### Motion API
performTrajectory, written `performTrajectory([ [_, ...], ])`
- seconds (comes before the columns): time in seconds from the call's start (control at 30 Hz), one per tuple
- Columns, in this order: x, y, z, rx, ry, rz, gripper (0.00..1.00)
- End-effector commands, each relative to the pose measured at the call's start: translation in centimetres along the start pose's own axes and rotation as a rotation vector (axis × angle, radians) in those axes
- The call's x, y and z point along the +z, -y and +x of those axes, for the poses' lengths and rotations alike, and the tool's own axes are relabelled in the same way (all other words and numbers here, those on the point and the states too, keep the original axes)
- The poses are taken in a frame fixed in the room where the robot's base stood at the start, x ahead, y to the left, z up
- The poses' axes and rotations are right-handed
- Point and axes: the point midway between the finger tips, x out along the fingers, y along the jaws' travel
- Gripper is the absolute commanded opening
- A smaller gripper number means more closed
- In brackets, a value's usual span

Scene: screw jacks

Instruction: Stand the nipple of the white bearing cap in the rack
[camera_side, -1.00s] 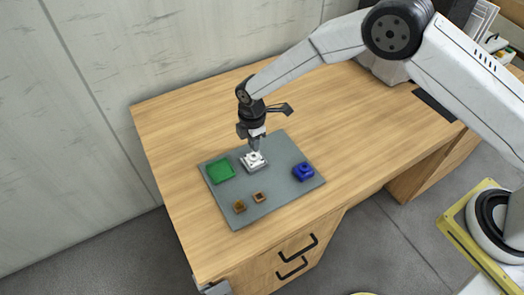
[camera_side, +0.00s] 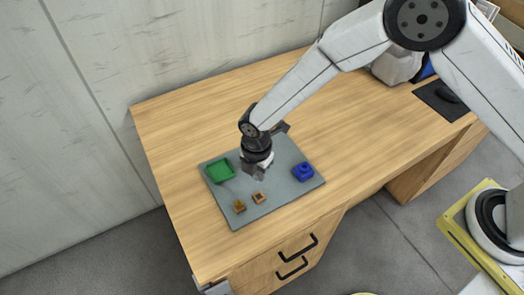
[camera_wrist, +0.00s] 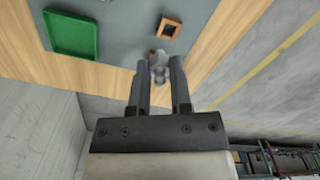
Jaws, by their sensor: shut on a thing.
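In the wrist view a small grey piece (camera_wrist: 158,66), seemingly the nipple, sits between the fingertips of my gripper (camera_wrist: 160,68), which is shut on it. In the side view my gripper (camera_side: 256,171) is low over the grey mat and tilted. It covers the spot where the white bearing cap stood, so I cannot make out the cap. A brown square block with a dark opening (camera_side: 259,197) lies just in front of the gripper, and a block of this kind shows in the wrist view (camera_wrist: 170,28). Which piece is the rack is not clear.
A green tray (camera_side: 220,170) lies left of the gripper on the grey mat (camera_side: 275,207). A second brown block (camera_side: 239,206) is at the front left. A blue part (camera_side: 303,172) stands to the right. The wooden desk (camera_side: 180,130) is clear around the mat.

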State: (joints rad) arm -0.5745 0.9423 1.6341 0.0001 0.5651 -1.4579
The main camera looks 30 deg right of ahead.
Motion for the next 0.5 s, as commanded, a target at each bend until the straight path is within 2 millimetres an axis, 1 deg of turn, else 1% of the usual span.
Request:
performTrajectory([
  [0.1,-0.70,0.81,-0.15,0.001,0.000,-0.046,0.00],
  [0.2,-0.90,1.08,-0.17,0.000,0.000,-0.061,0.00],
  [0.5,-0.90,1.09,-0.15,0.000,0.000,-0.063,0.00],
])
